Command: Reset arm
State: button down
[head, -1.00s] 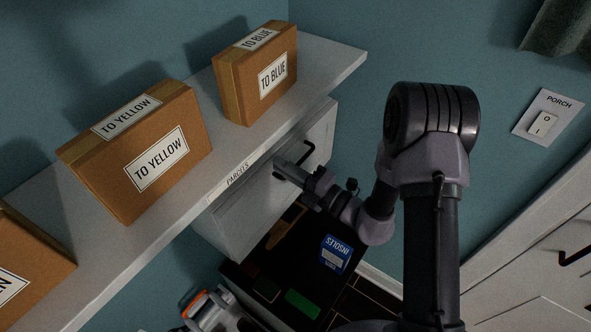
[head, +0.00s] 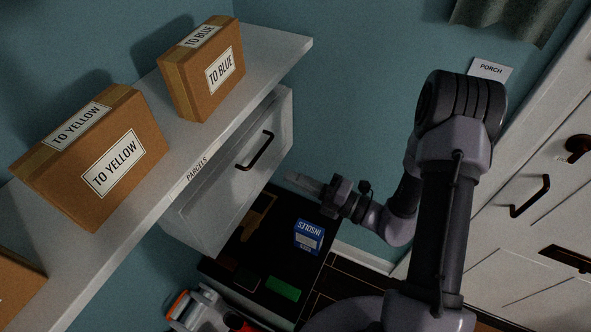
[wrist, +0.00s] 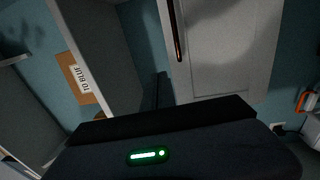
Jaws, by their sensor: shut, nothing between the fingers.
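My gripper (head: 303,181) is shut and empty in the head view. It points left, over the dark open space below the shelf, to the right of the white drawer (head: 228,180). The drawer's dark handle (head: 260,151) is apart from my fingers. In the wrist view, my dark gripper body with a green light fills the bottom; the fingertips cannot be made out there. A pale panel with a dark handle (wrist: 178,30) shows beyond it.
The "PARCELS" shelf (head: 282,50) holds the "TO YELLOW" box (head: 130,185) and the "TO BLUE" box (head: 190,75). A blue "INSOLES" pack (head: 309,236) and a green item (head: 283,289) lie below. A white door with a handle (head: 530,196) stands right.

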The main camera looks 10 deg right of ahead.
jog(key=s+a+r+n+g+h+b, duration=0.25)
jog(key=s+n+g, duration=0.45)
jog(key=n, duration=0.5)
jog(key=s+a+r+n+g+h+b, duration=0.25)
jog(key=s+a+r+n+g, duration=0.2)
jog(key=s+n, duration=0.6)
jog(key=d+r+n+t+h+b, duration=0.2)
jog(key=d+n+t+h, duration=0.5)
jog(key=n, duration=0.9)
jog(key=d+h, duration=0.2)
jog(key=d, duration=0.2)
jog(key=shift+s+d+r, duration=0.2)
